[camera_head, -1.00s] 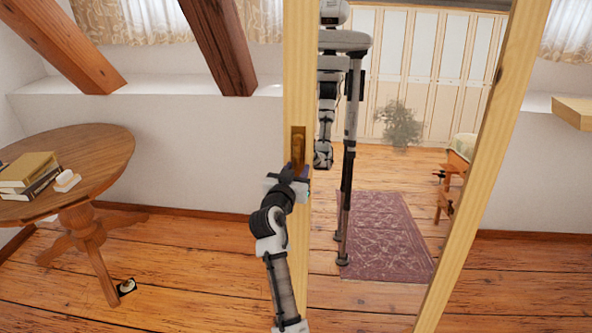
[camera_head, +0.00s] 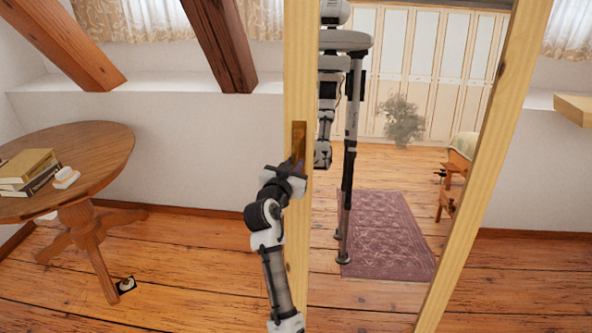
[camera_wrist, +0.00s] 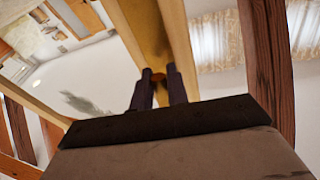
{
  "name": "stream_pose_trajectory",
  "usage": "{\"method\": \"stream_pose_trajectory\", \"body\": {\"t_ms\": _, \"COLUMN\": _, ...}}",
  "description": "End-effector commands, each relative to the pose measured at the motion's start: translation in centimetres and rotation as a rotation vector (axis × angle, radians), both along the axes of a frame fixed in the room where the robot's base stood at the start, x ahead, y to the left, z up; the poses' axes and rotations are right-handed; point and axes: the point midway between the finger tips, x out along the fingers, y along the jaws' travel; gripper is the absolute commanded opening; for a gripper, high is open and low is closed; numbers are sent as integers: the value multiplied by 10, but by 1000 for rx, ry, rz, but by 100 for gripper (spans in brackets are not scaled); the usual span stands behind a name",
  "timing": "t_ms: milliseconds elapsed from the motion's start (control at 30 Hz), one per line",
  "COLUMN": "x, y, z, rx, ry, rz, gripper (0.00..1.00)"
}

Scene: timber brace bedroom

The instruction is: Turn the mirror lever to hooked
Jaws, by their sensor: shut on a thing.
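The mirror (camera_head: 398,160) stands in a pale wooden frame (camera_head: 297,70) and reflects the room and my own body. My gripper (camera_head: 294,165) is at the lower part of this plate and covers much of the lever. The lever's exact angle is hard to tell.
A round wooden table (camera_head: 110,150) with books (camera_head: 28,172) stands at the left. A small dark-and-white item (camera_head: 125,285) lies on the floor by its foot. Sloping timber beams (camera_head: 220,45) cross the back wall. A wooden shelf edge (camera_head: 575,110) juts in at the right.

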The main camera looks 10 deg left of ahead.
Motion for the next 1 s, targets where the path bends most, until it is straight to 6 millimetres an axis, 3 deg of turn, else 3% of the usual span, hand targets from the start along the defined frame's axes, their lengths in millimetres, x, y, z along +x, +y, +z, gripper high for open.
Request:
{"method": "stream_pose_trajectory", "body": {"t_ms": 333, "x": 0, "y": 24, "z": 2, "rx": 294, "ry": -2, "rz": -33, "gripper": 0}}
{"method": "stream_pose_trajectory", "body": {"t_ms": 1000, "x": 4, "y": 59, "z": 36, "rx": 929, "ry": 1, "rz": -112, "gripper": 0}}
